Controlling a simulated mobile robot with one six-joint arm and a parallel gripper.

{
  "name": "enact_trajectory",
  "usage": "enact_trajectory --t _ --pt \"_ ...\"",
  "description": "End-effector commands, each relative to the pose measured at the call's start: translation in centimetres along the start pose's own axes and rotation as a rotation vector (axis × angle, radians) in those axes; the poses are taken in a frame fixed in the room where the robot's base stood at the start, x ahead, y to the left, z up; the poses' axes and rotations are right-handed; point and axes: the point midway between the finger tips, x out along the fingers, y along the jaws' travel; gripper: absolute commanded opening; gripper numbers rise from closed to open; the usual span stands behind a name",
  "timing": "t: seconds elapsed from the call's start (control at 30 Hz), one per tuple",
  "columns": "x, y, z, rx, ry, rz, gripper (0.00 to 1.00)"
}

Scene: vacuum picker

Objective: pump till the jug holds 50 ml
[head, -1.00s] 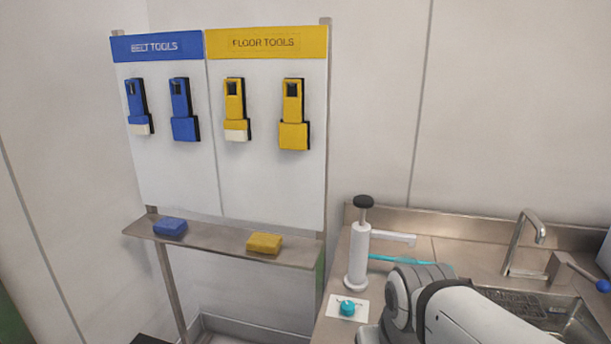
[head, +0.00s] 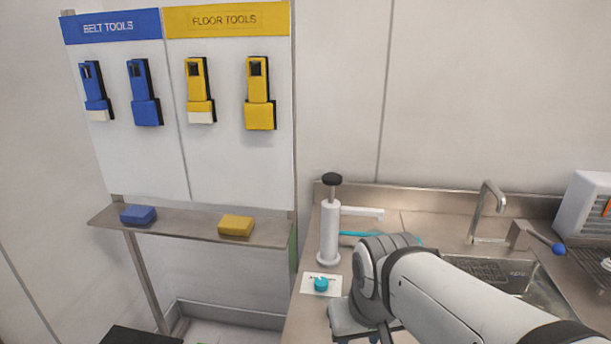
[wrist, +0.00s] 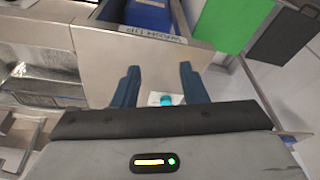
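A white hand pump (head: 330,235) with a black knob (head: 332,180) on a raised rod stands upright on the steel counter. Its white spout (head: 362,212) points right. No jug is clearly visible; a thin teal strip (head: 360,234) shows below the spout, and my arm hides the area beside it. A teal knob-like piece (head: 321,284) sits on a white card in front of the pump. My gripper (wrist: 157,70) is open and empty, its two dark blue fingers apart. In the wrist view a teal piece (wrist: 166,100) shows beyond and between the fingers.
A sink (head: 510,285) with a tap (head: 487,210) lies to the right. A tool board (head: 135,165) with a shelf (head: 185,225) stands left of the counter. The wrist view shows a labelled steel front (wrist: 185,55) and a blue item (wrist: 148,14).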

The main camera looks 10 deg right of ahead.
Motion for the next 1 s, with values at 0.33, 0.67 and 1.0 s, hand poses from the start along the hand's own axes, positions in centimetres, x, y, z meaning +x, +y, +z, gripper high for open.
enact_trajectory --t 0.33,0.67,1.0 --pt "0.00 0.00 0.00 0.000 0.000 0.000 0.10" --pt "0.00 0.00 0.00 0.000 0.000 0.000 0.00" --pt "0.00 0.00 0.00 0.000 0.000 0.000 0.00"
